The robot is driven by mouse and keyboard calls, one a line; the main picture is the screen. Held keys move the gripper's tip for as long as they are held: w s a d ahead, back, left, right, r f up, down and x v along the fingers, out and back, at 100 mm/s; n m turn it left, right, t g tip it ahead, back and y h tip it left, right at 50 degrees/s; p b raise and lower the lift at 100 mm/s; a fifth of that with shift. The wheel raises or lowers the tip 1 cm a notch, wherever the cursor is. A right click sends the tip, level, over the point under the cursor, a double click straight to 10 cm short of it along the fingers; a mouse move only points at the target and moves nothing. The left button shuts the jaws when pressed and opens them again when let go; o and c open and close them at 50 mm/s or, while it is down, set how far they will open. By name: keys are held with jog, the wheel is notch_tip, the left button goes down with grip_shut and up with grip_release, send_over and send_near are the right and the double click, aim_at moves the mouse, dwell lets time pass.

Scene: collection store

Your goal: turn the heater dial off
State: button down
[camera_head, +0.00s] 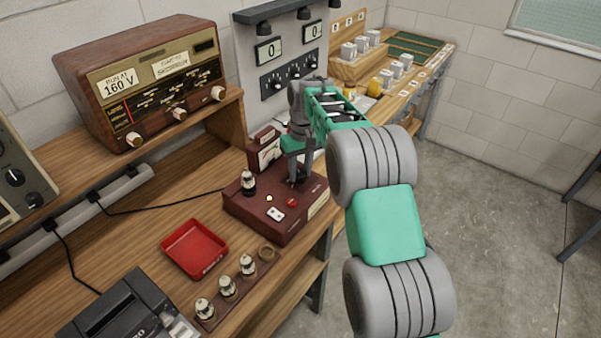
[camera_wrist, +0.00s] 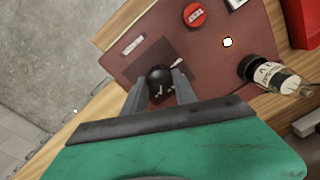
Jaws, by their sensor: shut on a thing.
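The heater dial is a round black knob (camera_wrist: 160,76) on the top of a dark red tester box (camera_head: 252,216), seen in the wrist view. My gripper (camera_wrist: 160,85) is shut on the knob, one finger on either side. A small pale pointer mark shows beside the knob at its upper right; I cannot read its setting. In the head view my gripper (camera_head: 297,180) reaches down onto the box's right back part and hides the dial.
A red button (camera_head: 292,202), a small lit lamp (camera_head: 269,198) and a standing tube (camera_head: 248,183) are close by on the box. A red tray (camera_head: 195,248) and a rack of tubes (camera_head: 228,287) lie in front. A meter (camera_head: 265,152) stands behind.

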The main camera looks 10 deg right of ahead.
jog(key=n+b, duration=0.3)
jog(key=n, duration=0.3)
jog(key=shift+w+f, duration=0.1)
jog(key=shift+f, duration=0.05)
jog(key=n+b, duration=0.3)
jog(key=n, duration=0.1)
jog(key=shift+f, duration=0.1)
jog(key=n+b, duration=0.3)
jog(key=b, duration=0.1)
jog(key=shift+a+n+h, duration=0.1)
jog(key=shift+n+h, duration=0.2)
jog(key=n, duration=0.3)
jog(key=n+b, duration=0.1)
jog(key=n, duration=0.1)
jog(key=shift+r+n, duration=0.3)
jog(key=n, duration=0.6)
jog(key=shift+h, duration=0.3)
jog(key=c, duration=1)
grip_release()
